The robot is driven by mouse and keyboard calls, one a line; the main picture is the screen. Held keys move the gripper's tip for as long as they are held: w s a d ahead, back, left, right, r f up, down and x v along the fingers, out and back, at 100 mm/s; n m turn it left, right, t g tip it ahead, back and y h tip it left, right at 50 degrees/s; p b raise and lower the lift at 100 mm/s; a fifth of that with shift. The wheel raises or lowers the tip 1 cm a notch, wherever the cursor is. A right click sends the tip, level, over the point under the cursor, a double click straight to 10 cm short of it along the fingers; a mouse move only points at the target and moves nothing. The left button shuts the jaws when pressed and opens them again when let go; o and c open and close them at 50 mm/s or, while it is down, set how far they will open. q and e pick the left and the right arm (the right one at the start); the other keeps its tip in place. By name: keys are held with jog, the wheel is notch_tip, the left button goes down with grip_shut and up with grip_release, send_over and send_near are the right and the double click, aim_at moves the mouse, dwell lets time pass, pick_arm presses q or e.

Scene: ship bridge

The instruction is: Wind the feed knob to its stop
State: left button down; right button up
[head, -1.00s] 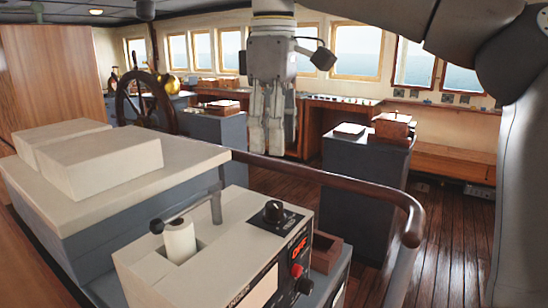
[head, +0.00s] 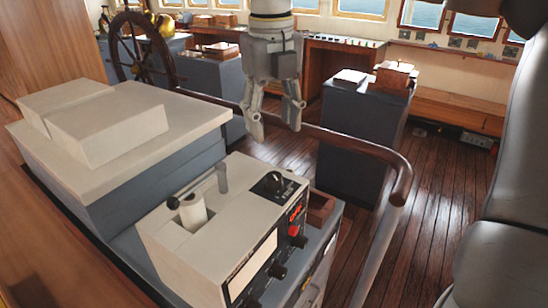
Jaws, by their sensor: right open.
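A cream-coloured machine (head: 225,228) stands in the foreground. On its top is a black knob (head: 274,182) on a small black plate, which seems to be the feed knob. A white roll (head: 193,213) sits in a recess on the machine's left, beside a grey lever (head: 222,178). My right gripper (head: 276,122) hangs pointing down, above and beyond the knob in the picture. Its fingers are spread apart and empty, clear of the knob. My left gripper is out of view.
A brown handrail (head: 375,150) curves behind and right of the machine. A red knob (head: 294,231) and black knobs (head: 277,271) are on its front panel. A small wooden box (head: 320,209) sits beside it. Pale blocks (head: 108,132) lie on the left cabinet.

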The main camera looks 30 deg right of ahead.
aim_at(274, 175)
jog(key=f+n+p, duration=0.2)
jog(key=f+n, duration=0.1)
jog(key=n, duration=0.1)
jog(key=f+n+p, duration=0.2)
jog(key=f+n, duration=0.1)
jog(key=f, duration=0.1)
jog(key=f+n+p, duration=0.2)
jog(key=f+n, duration=0.2)
jog(key=shift+s+a+f+n+p, duration=0.1)
jog(key=shift+s+n+p, duration=0.2)
jog(key=shift+p, duration=0.05)
jog(key=c, duration=1.1)
jog(key=shift+o, duration=0.2)
jog(key=m+b, duration=0.1)
jog(key=b, duration=0.1)
jog(key=shift+f+b, duration=0.2)
jog(key=shift+b, duration=0.2)
jog(key=shift+r+b, duration=0.15)
jog(key=shift+b, duration=0.2)
jog(key=shift+r+m, duration=0.1)
jog(key=shift+m, duration=0.2)
